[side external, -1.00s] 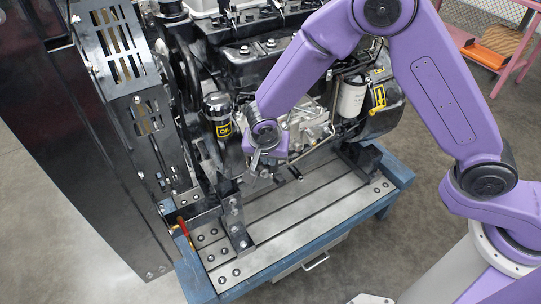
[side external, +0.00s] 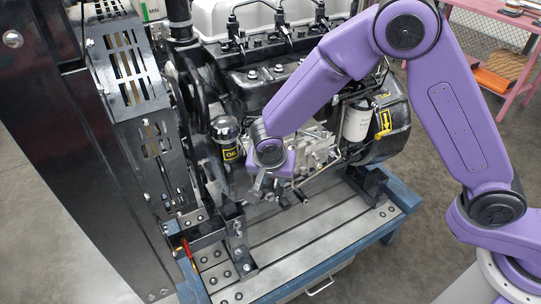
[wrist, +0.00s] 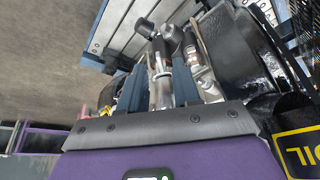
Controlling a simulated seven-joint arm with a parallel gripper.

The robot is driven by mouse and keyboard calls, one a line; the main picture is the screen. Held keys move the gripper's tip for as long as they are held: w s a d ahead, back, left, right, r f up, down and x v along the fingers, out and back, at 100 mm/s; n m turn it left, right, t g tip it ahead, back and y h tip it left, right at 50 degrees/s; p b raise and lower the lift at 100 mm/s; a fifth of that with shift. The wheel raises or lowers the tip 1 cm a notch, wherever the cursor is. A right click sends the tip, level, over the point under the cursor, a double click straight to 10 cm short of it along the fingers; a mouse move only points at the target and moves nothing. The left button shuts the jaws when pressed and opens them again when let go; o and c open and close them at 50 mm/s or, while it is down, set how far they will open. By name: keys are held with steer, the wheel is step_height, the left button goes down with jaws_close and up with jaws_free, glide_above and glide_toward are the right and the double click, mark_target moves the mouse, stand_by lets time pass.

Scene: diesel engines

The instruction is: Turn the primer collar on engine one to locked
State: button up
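In the side view my gripper (side external: 257,192) is low beside the near side of engine one (side external: 290,85), in front of its silver pump housing (side external: 318,145). In the wrist view my two dark blue fingers (wrist: 158,86) stand apart, with a silver fitting (wrist: 161,88) between or just beyond them. I cannot tell whether they touch it. A black cylindrical knob (wrist: 173,33) shows past the fingertips; a black-ended rod (side external: 302,196) shows right of my gripper in the side view. I cannot clearly make out the primer collar or its marking.
A black oil filter (side external: 227,140) with a yellow label is close left of my wrist. A white filter (side external: 357,120) is to the right. The slotted steel bed (side external: 310,235) on a blue frame lies below. A red-handled lever (side external: 188,250) is at the bed's left.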

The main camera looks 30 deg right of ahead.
steer(key=v, duration=1.5)
